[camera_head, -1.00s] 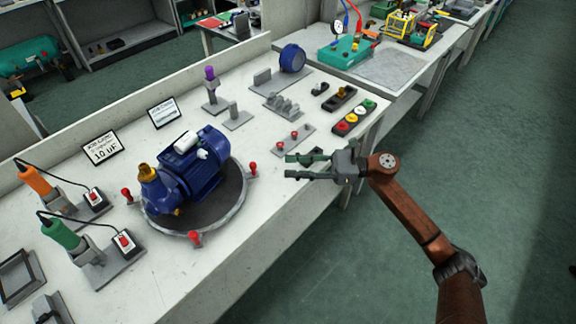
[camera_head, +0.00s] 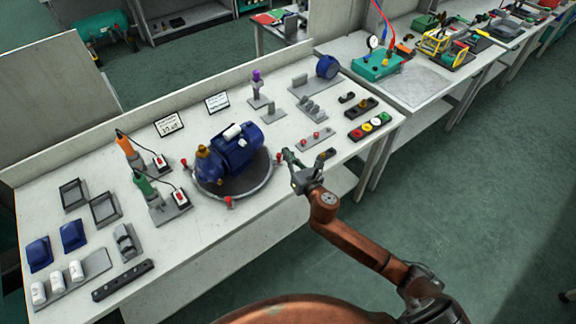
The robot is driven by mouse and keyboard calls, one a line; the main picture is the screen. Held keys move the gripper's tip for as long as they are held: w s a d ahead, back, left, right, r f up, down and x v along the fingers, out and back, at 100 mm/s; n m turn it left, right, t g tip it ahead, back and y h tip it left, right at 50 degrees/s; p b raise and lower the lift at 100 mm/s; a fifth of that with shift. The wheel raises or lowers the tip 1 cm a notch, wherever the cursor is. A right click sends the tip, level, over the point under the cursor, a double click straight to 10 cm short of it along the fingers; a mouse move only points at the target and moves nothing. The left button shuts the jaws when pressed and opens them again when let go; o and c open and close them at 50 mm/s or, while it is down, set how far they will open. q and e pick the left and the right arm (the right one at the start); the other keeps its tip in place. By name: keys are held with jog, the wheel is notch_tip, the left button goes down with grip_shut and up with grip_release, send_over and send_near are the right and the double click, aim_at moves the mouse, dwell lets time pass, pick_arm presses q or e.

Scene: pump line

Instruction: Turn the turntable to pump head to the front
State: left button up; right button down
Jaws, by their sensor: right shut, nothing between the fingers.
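The turntable (camera_head: 258,189) is a round dark disc with a pale rim near the table's front edge. Red knobs stand around it, one at the left (camera_head: 183,163), one at the front (camera_head: 229,203) and one at the right (camera_head: 279,159). A blue pump (camera_head: 236,148) sits on it, with its brass-topped pump head (camera_head: 203,153) toward the left. My right gripper (camera_head: 290,158) is shut and empty. Its tips appear close beside the right knob; I cannot tell whether they touch it. My left gripper is not in view.
Orange (camera_head: 127,146) and green (camera_head: 144,185) handled tools with switch boxes stand left of the turntable. A fixture with red knobs (camera_head: 316,138) and a button strip (camera_head: 370,126) lie to the right. The tabletop in front of the turntable is clear.

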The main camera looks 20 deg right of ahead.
jog(key=s+a+f+m+g+h+p, duration=0.1)
jog(key=s+a+g+h+p, duration=0.1)
jog(key=s+a+g+p, duration=0.3)
jog(key=s+a+f+m+h+p, duration=0.1)
jog(key=s+h+p, duration=0.25)
jog(key=s, duration=0.45)
jog(key=b, duration=0.2)
send_near(283, 172)
jog(key=shift+y, duration=0.25)
jog(key=x, duration=0.4)
jog(key=shift+w+d, duration=0.2)
jog(key=shift+w, duration=0.1)
jog(key=shift+w+d+r+b, duration=0.1)
jog(key=shift+w+d+b, duration=0.1)
jog(key=shift+w, duration=0.4)
jog(key=shift+w+d+r+b, duration=0.1)
jog(key=shift+w+b, duration=0.05)
jog(key=shift+w, duration=0.4)
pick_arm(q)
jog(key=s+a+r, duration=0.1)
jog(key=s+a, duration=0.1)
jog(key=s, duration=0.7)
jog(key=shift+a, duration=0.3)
pick_arm(e)
jog(key=shift+w+d, duration=0.2)
jog(key=shift+w, duration=0.35)
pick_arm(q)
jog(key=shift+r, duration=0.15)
